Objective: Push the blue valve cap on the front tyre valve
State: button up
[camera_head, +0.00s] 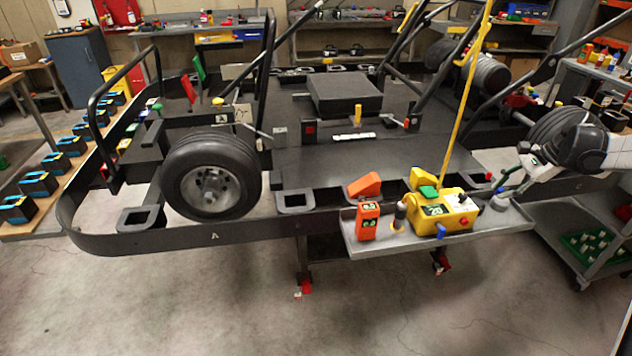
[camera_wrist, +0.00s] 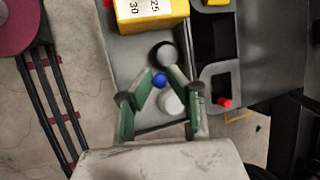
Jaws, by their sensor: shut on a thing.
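The blue valve cap (camera_wrist: 159,80) is a small round blue thing between my fingertips in the wrist view. My gripper (camera_wrist: 159,82) is shut on it, its green fingers converging over the grey tray. The front tyre (camera_head: 187,190), black with a grey hub, is on the kart far to the left of my gripper. Its valve is too small to tell.
The grey tray (camera_head: 385,248) carries a yellow box (camera_head: 453,222), an orange gauge (camera_head: 367,222) and a dark bottle (camera_head: 399,216). A white round container (camera_wrist: 171,104) is close beside my fingers. A yellow pole (camera_head: 462,100) rises left of my arm.

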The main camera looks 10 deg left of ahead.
jog(key=w+a+r+m+t, duration=0.1)
jog(key=w+a+t, duration=0.1)
jog(key=a, duration=0.6)
jog(key=w+a+r+m+t, duration=0.1)
jog(key=w+a+m, duration=0.1)
jog(key=a, duration=0.7)
jog(key=s+a+t, duration=0.1)
jog(key=a, duration=0.7)
jog(key=s+a+t, duration=0.2)
jog(key=a, duration=0.7)
jog(key=s+a+n+t, duration=0.1)
jog(key=a+t, duration=0.1)
jog(key=a, duration=0.7)
jog(key=shift+s+a+f, duration=0.15)
jog(key=shift+s+f, duration=0.05)
jog(key=shift+s, duration=0.05)
jog(key=s+a+r+n+y, duration=0.2)
jog(key=s+a, duration=1)
jog(key=a, duration=0.4)
jog(key=s+a+r+n+t+y, duration=0.1)
jog(key=s+a+r+n+y, duration=0.1)
jog(key=s+a, duration=1.1)
jog(key=a+n+y, duration=0.1)
jog(key=a, duration=0.1)
jog(key=shift+a+t+y, duration=0.3)
jog(key=shift+a, duration=0.1)
jog(key=shift+f, duration=0.15)
